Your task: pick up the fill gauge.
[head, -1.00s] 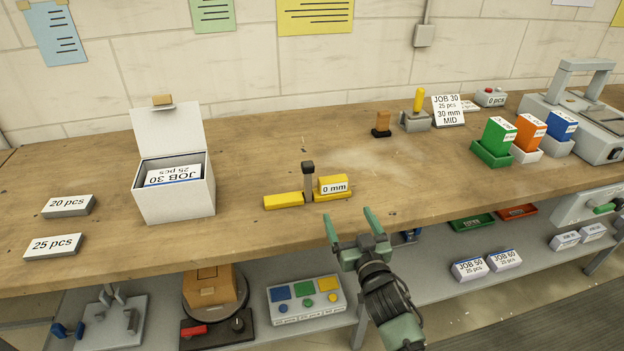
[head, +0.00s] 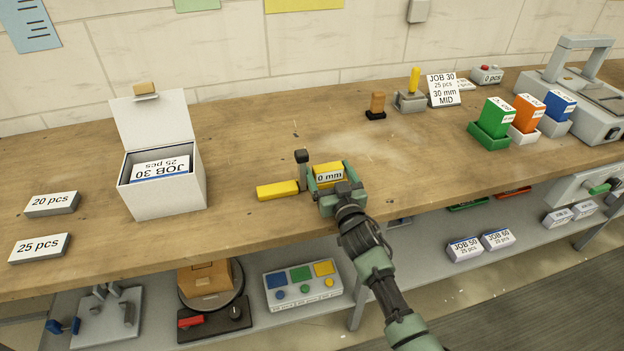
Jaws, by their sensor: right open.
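The fill gauge (head: 277,190) lies on the wooden bench. It has a yellow bar on the left, a dark upright post with a black knob, and a yellow block marked "0 mm" on the right. My right gripper (head: 331,178) is open at the gauge's right part, with one green finger on each side of the "0 mm" block. I cannot tell whether the fingers touch it. My left gripper is not in view.
An open white box (head: 165,190) with JOB 30 cards stands left of the gauge. Grey 20 pcs (head: 52,205) and 25 pcs (head: 40,248) blocks lie further left. A JOB 30 sign (head: 443,90) stands at the back right. The bench (head: 240,235) in front of the gauge is clear.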

